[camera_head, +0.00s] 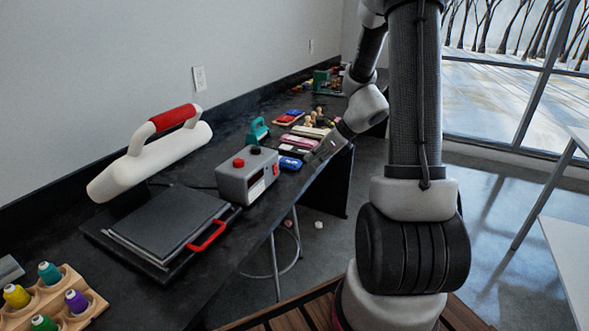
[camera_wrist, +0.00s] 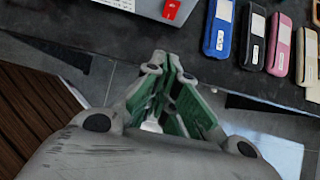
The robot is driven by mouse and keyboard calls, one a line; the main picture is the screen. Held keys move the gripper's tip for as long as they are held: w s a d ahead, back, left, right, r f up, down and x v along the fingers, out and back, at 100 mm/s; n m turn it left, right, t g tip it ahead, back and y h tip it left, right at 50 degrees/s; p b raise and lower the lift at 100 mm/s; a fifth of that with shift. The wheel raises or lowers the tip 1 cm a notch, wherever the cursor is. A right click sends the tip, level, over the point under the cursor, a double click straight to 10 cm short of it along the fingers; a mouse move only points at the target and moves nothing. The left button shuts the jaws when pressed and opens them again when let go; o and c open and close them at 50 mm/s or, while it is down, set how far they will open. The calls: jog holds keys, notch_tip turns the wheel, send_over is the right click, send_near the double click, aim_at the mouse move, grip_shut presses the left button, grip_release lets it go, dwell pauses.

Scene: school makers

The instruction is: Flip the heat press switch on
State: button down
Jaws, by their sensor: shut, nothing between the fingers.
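The heat press has a white upper body (camera_head: 155,155) with a red grip and a dark flat plate (camera_head: 170,225) with a red handle. Beside it is a grey control box (camera_head: 247,177) with a red knob and a black knob on top and a small display in front. A red switch (camera_head: 275,170) is at the box's right end; a red switch-like part (camera_wrist: 172,10) shows at the top of the wrist view. Its on or off position cannot be told. My gripper (camera_head: 322,150) is shut and empty, right of the box near the table edge; its fingers (camera_wrist: 162,62) point toward the table.
A blue case (camera_wrist: 219,28) and several other coloured cases lie right of the box. A teal tool (camera_head: 257,131) stands behind it. Thread spools in a wooden rack (camera_head: 85,310) are at front left. A stool (camera_head: 285,250) stands below the table edge.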

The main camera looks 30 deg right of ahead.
aim_at(276, 169)
jog(key=x, duration=1)
jog(key=shift+w+a+f, duration=0.1)
jog(key=shift+a, duration=0.05)
jog(key=shift+w+a, duration=0.75)
jog(key=shift+w, duration=0.2)
jog(key=shift+w+a, duration=0.25)
jog(key=shift+w, duration=0.25)
